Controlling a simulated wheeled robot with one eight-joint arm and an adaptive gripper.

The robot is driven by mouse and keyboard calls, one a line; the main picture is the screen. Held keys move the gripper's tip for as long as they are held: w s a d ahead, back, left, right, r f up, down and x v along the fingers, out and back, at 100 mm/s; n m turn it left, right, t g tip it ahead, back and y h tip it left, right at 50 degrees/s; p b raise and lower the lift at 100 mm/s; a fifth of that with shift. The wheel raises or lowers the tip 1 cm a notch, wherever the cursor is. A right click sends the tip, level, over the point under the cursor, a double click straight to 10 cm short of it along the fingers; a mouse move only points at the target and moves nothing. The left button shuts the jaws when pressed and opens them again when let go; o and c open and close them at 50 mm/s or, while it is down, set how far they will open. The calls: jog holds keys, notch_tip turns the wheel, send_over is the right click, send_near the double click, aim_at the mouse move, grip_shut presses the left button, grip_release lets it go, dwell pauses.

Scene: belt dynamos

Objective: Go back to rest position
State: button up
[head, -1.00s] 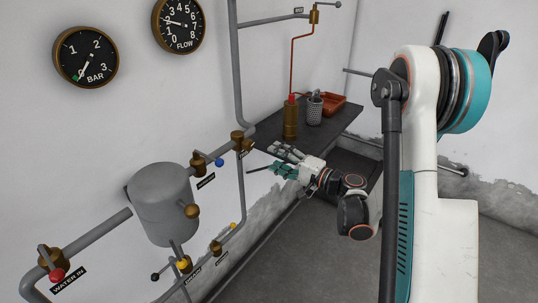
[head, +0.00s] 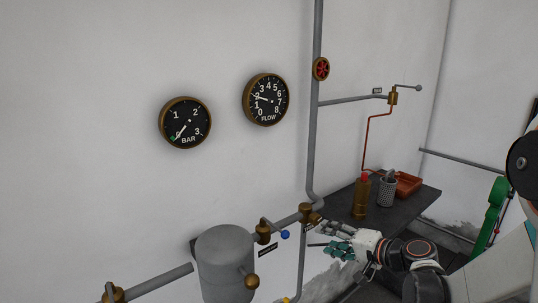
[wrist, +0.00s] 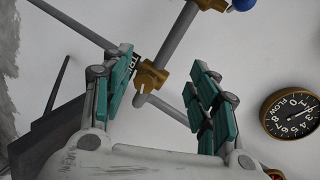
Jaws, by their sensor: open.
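My gripper (head: 336,242) is open and empty in the head view, at the lower right, in front of the wall pipes and near the dark shelf's front left corner. In the wrist view my gripper (wrist: 165,105) shows its teal finger pads spread wide. A brass valve fitting (wrist: 151,76) on a grey pipe appears between the fingers, farther off; nothing is held. My arm runs from the gripper to the right edge of the head view.
The dark shelf (head: 409,208) holds a brass cylinder (head: 361,199), a grey perforated cup (head: 387,193) and a red tray (head: 408,184). A grey tank (head: 225,262) and a blue-knobbed valve (head: 284,235) are left of my gripper. Gauges (head: 185,122) (head: 266,99) hang above.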

jog(key=s+a+r+n+g+h, duration=0.2)
jog(key=s, duration=0.4)
jog(key=s+a+r+n+g+h, duration=0.1)
jog(key=s+a+n+h, duration=0.1)
jog(key=s, duration=0.3)
jog(key=s+d+n+h, duration=0.1)
jog(key=s+d+h, duration=0.1)
jog(key=s, duration=0.6)
jog(key=s+d+r+n+h, duration=0.1)
jog(key=s+d+n+h, duration=0.1)
jog(key=s, duration=0.7)
jog(key=shift+d+r+g+h, duration=0.15)
jog(key=shift+d+g+h, duration=0.25)
jog(key=shift+d+h, duration=0.3)
